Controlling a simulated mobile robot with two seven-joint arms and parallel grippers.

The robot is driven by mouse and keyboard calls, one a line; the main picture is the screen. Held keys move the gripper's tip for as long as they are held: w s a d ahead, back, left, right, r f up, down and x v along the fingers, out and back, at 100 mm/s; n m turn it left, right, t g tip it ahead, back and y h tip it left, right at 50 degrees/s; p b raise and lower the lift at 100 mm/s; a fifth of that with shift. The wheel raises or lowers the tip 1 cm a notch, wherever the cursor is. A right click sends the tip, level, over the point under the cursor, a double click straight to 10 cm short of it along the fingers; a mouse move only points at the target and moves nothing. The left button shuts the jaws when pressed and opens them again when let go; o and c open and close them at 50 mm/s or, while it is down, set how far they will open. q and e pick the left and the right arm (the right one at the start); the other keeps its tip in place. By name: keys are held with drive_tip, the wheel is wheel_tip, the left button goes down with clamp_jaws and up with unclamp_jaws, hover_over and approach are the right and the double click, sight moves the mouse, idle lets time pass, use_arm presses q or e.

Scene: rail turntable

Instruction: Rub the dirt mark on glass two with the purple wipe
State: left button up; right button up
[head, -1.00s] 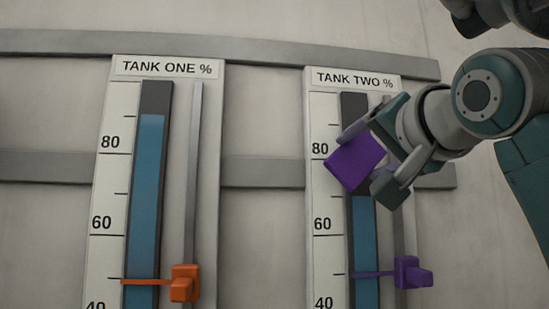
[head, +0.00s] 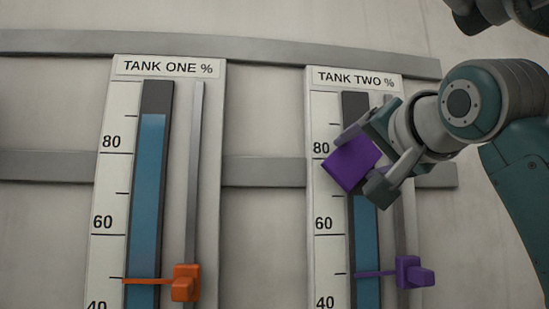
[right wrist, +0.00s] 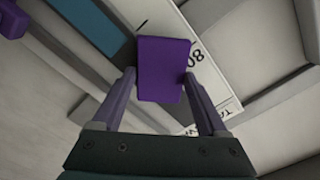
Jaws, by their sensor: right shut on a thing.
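The purple wipe (head: 351,162) is a block held in my right gripper (head: 362,164), which is shut on it. In the head view it lies over the tank two glass (head: 366,225), near the 80 mark. In the right wrist view the wipe (right wrist: 163,70) sits between the two fingers, in front of the gauge scale (right wrist: 205,65). I cannot tell whether it touches the glass. No dirt mark shows; the wipe and gripper cover part of the glass. My left gripper is not in view.
The tank one gauge (head: 148,200) stands to the left with an orange pointer slider (head: 186,283). A purple pointer slider (head: 413,272) sits on tank two's rail, below my right gripper. Grey horizontal rails (head: 262,172) cross the wall behind. The wall between the gauges is clear.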

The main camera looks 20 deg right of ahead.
sight(380, 159)
drive_tip(key=shift+w+d, duration=0.1)
drive_tip(key=shift+w, duration=0.3)
drive_tip(key=shift+s+d, duration=0.3)
drive_tip(key=shift+d, duration=0.65)
drive_tip(key=shift+s+d, duration=0.25)
drive_tip(key=shift+d, duration=0.7)
drive_tip(key=shift+w, duration=0.15)
drive_tip(key=shift+w+a, duration=0.2)
drive_tip(key=shift+a, duration=0.5)
drive_tip(key=shift+w+a, duration=0.25)
drive_tip(key=shift+a, duration=0.4)
drive_tip(key=shift+w+a, duration=0.2)
drive_tip(key=shift+a, duration=0.5)
drive_tip(key=shift+c, duration=0.7)
drive_tip(key=shift+f, duration=0.1)
drive_tip(key=v, duration=0.6)
drive_tip(key=shift+s+d, duration=0.1)
